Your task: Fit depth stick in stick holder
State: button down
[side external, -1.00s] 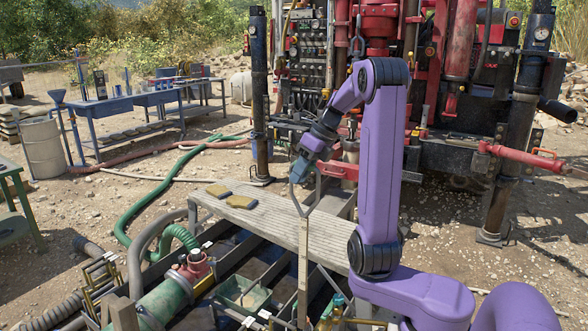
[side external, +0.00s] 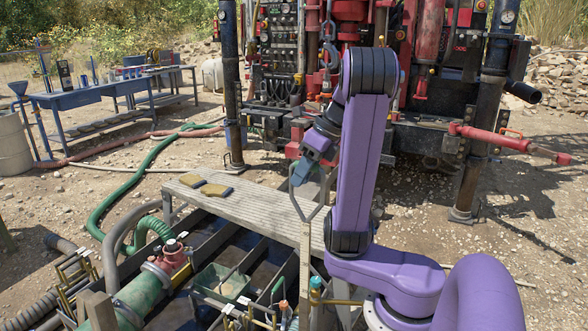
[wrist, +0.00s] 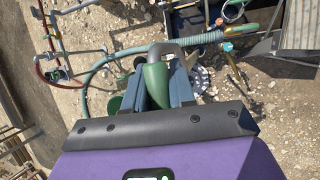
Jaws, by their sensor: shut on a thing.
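The depth stick (side external: 305,262) is a pale flat stick under a grey loop handle. It hangs roughly upright in front of the walkway's near edge in the side view. My gripper (side external: 302,173), with blue fingers, is shut on the top of that handle. In the wrist view, a green grip with a grey bend (wrist: 156,84) sits between my gripper's fingers (wrist: 160,88). The stick's lower end is hard to make out among the fittings at the tank. I cannot tell which fitting is the stick holder.
A ribbed grey walkway (side external: 250,212) crosses the tank, with two tan pads (side external: 205,185) on it. A green pump with a red top (side external: 172,258) stands at left. Yellow-handled fittings (side external: 250,312) crowd the near tank edge. The drill rig (side external: 345,90) stands behind.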

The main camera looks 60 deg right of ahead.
send_over(304, 258)
jog(key=f, duration=1.4)
jog(key=shift+s+a, duration=0.1)
jog(key=shift+a, duration=0.1)
jog(key=shift+f, duration=0.75)
jog(key=shift+f, duration=4.4)
jog(key=shift+f, duration=6)
